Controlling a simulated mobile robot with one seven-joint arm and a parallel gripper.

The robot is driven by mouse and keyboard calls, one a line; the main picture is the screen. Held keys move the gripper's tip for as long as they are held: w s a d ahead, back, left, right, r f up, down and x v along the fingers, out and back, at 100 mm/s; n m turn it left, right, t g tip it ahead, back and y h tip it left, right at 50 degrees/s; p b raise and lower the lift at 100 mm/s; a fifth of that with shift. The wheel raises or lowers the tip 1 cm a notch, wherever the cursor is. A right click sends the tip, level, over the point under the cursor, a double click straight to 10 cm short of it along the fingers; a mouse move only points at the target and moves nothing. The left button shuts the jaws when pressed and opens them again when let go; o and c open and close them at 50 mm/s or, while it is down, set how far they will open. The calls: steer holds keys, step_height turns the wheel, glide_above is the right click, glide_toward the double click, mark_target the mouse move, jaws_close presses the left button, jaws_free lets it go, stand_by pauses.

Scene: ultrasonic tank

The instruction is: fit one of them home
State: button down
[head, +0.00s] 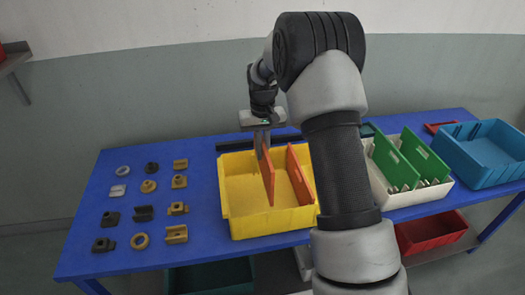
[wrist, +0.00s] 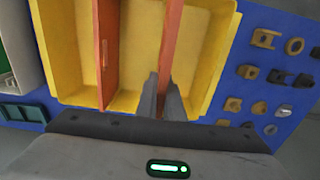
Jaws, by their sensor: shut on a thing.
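My gripper (head: 262,145) is shut on an orange divider panel (head: 267,178), gripping its upper edge. The panel hangs roughly upright over and partly within the yellow bin (head: 238,228); I cannot tell whether it touches the floor or sits in slots. A second orange divider (head: 300,178) stands in the bin to its right, apart from it. In the wrist view my fingers (wrist: 162,97) straddle the held panel (wrist: 174,35), and the second divider (wrist: 105,50) is to its left. My arm hides the bin's right end in the head view.
A white bin (head: 398,198) with green dividers (head: 425,157) and a blue bin (head: 484,172) stand to the right on the blue table (head: 200,262). Several small metal and brass parts (head: 176,234) lie in rows at left. A dark bar (head: 232,146) lies behind the yellow bin.

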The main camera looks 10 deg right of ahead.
mark_target(263, 140)
step_height(263, 140, down, 14)
steer(key=b, duration=0.8)
stand_by(2.7)
steer(key=shift+r, duration=0.1)
steer(key=c, duration=1.8)
jaws_free()
step_height(263, 140, up, 17)
steer(key=shift+r+p, duration=0.2)
steer(key=shift+p, duration=0.9)
